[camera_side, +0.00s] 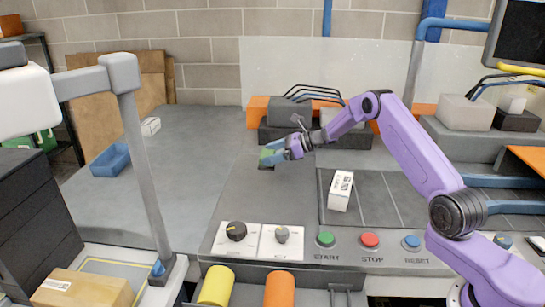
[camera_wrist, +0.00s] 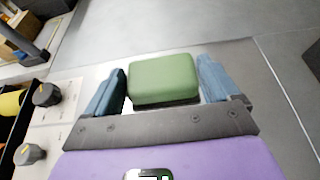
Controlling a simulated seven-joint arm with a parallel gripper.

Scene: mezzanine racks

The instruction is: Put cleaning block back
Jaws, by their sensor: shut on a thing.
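The cleaning block is a green block (camera_wrist: 163,78) with a dark underside. In the wrist view it sits between the two blue fingers of my gripper (camera_wrist: 160,82), which are shut on its sides. In the side view my gripper (camera_side: 275,153) holds the green block (camera_side: 268,158) over the grey surface, left of the dark rollers or panels. Whether its underside touches the surface is hard to tell. An empty-looking blue tray (camera_side: 110,160) stands on the far left of the grey table.
A white labelled box (camera_side: 341,190) stands right of my gripper. Knobs (camera_side: 236,231) and START, STOP and RESET buttons (camera_side: 370,240) line the front edge. Grey and orange blocks with cables (camera_side: 290,111) are behind. A grey post (camera_side: 145,175) rises at left. The middle-left table (camera_side: 190,160) is clear.

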